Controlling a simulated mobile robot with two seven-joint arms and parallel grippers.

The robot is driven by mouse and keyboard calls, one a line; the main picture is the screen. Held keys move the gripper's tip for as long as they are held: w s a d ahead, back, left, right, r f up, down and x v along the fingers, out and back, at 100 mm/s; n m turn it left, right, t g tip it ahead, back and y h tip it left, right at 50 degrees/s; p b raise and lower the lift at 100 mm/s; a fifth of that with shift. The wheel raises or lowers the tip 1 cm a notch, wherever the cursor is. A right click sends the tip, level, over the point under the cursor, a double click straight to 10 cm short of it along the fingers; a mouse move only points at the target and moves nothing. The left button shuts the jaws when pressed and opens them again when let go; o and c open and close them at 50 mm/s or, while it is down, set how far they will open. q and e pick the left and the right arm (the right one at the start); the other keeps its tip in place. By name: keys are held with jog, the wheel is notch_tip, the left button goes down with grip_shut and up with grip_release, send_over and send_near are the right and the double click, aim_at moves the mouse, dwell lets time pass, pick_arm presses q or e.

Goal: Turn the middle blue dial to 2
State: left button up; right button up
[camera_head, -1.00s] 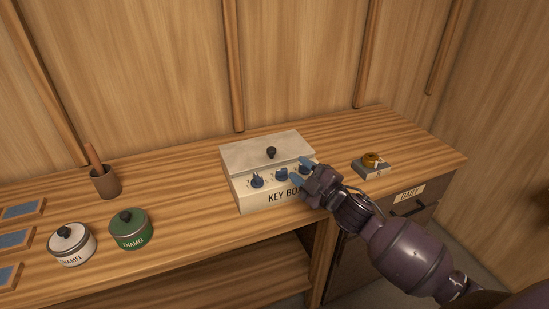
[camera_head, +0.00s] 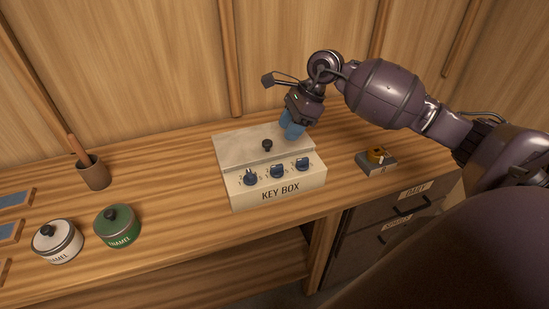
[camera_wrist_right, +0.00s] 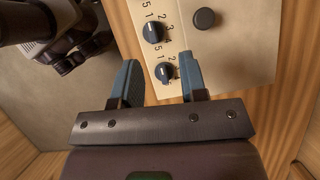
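The cream key box (camera_head: 238,192) stands on the wooden bench with three blue dials in a row on its sloped front. The middle blue dial (camera_head: 277,171) sits between the left dial (camera_head: 250,178) and the right dial (camera_head: 302,164). In the right wrist view, the middle dial (camera_wrist_right: 153,31) has numbers around it; its exact setting is hard to read. My right gripper (camera_head: 291,130), with blue fingers, is above the rear right of the box lid, apart from the dials. In the right wrist view the gripper (camera_wrist_right: 160,82) is open and empty. My left gripper is not in view.
A black knob (camera_head: 267,145) stands on the box lid. A small grey block with a yellow-brown ring (camera_head: 376,155) lies to the right. A green pot (camera_head: 117,227), white pot (camera_head: 57,242) and brown cup (camera_head: 93,172) stand left. Bare bench lies between pots and box.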

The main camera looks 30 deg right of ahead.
aim_at(278, 165)
jog(key=shift+n+g+h, duration=0.4)
jog(key=shift+n, duration=0.1)
jog(key=x, duration=0.3)
jog(key=s+p+x, duration=0.1)
jog(key=x, duration=0.7)
jog(key=shift+s+d+f, duration=0.15)
jog(key=shift+d, duration=0.1)
jog(key=shift+c, duration=0.3)
grip_shut()
